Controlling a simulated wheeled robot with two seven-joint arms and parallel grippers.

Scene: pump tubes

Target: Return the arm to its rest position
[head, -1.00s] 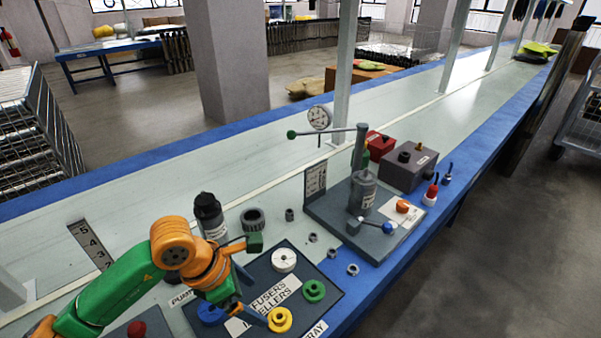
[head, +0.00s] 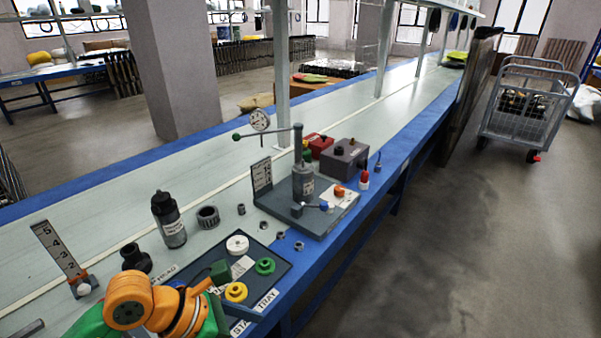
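My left arm, green and orange, comes in at the bottom left. Its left gripper (head: 232,299) is over the front part of the dark tray (head: 275,258), seen from behind the wrist. Its grey fingers look spread, with no part seen between them. The orange wrist hides part of the tray and its labels. The tray holds a white wheel (head: 237,244), a green wheel (head: 265,266) and a yellow wheel (head: 236,292). My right gripper is not in view.
A grey pump stand (head: 304,181) with a lever and gauge (head: 260,120) stands beyond the tray. A black bottle (head: 168,220), a dark ring (head: 208,217), a scale plate (head: 60,250) and several nuts are nearby. The bench's left strip is clear.

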